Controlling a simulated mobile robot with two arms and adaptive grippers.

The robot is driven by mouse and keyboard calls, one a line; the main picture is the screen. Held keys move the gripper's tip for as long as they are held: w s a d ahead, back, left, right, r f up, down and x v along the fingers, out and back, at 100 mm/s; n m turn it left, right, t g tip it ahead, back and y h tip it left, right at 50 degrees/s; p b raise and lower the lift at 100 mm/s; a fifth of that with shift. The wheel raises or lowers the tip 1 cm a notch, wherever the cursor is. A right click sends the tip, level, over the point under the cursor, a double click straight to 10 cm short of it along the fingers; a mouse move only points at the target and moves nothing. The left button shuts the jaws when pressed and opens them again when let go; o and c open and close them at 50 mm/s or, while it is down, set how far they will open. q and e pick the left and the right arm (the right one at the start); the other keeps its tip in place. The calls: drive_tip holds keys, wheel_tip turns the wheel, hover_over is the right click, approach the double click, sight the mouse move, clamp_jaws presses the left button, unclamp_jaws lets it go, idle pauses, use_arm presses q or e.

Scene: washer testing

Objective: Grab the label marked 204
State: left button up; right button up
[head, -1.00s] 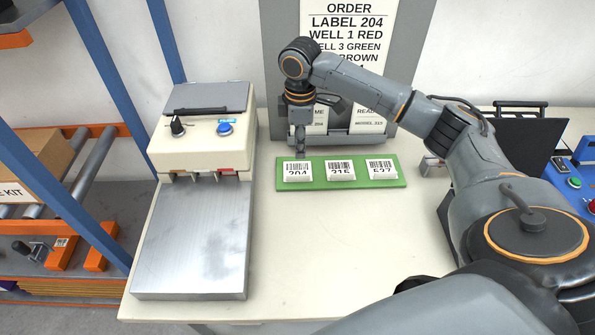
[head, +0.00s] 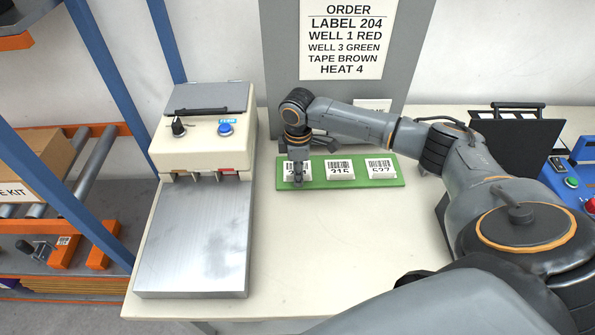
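The green tray (head: 353,184) on the table holds three white labels in a row. The left label (head: 288,175) is partly hidden behind my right gripper; its number was readable as 204 in the earlier frame. The middle label (head: 340,169) appears to read 315 and the right label (head: 381,168) 527. My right gripper (head: 298,180) points down at the left label, with its fingertips over or against it. I cannot tell whether the fingers are closed on it. My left gripper is not in view.
A white machine (head: 202,125) with a knob, a blue button and a metal plate (head: 193,240) stands left of the tray. An order sheet (head: 342,40) on the grey board behind reads LABEL 204. The table front is clear.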

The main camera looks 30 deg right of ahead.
clamp_jaws()
drive_tip(key=shift+r, duration=0.15)
